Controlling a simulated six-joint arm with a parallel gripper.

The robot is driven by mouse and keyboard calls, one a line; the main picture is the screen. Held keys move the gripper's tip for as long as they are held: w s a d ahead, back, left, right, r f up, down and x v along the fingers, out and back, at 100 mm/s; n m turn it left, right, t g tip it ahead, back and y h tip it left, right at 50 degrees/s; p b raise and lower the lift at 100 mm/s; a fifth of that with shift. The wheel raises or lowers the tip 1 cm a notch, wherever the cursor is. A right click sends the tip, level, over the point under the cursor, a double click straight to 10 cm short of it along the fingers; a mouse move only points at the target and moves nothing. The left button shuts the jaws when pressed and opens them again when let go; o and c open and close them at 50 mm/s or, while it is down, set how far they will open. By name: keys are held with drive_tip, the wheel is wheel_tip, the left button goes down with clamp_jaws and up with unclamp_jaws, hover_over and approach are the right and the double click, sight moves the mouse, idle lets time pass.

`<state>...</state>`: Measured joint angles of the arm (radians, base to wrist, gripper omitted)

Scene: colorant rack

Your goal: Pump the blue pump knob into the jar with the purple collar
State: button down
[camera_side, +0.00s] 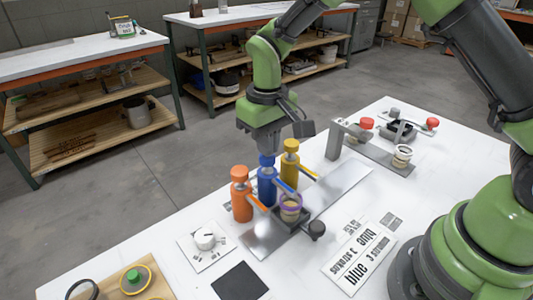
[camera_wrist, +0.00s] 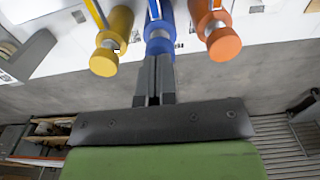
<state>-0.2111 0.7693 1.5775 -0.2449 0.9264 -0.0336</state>
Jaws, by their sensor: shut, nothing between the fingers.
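The blue pump bottle (camera_side: 267,187) stands between the orange pump bottle (camera_side: 241,195) and the yellow pump bottle (camera_side: 290,165). Its blue pump knob (camera_side: 266,160) is right under my gripper (camera_side: 268,150), which points down with its fingers shut and empty. In the wrist view the shut fingertips (camera_wrist: 155,62) meet the blue knob (camera_wrist: 159,46); whether they press on it I cannot tell. The jar with the purple collar (camera_side: 290,208) sits in a dark holder in front of the blue bottle, near the end of its spout.
A metal rail (camera_side: 335,192) runs under the holder, which has a dark round knob (camera_side: 316,229). Another jar (camera_side: 402,155) and red-knobbed fixtures (camera_side: 366,124) stand at back right. A printed label sheet (camera_side: 358,259) lies at front right.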

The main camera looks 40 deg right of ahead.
drive_tip(key=shift+f, duration=1.1)
drive_tip(key=shift+r, duration=1.75)
drive_tip(key=shift+f, duration=0.1)
drive_tip(key=shift+f, duration=1.7)
drive_tip(key=shift+r, duration=1.8)
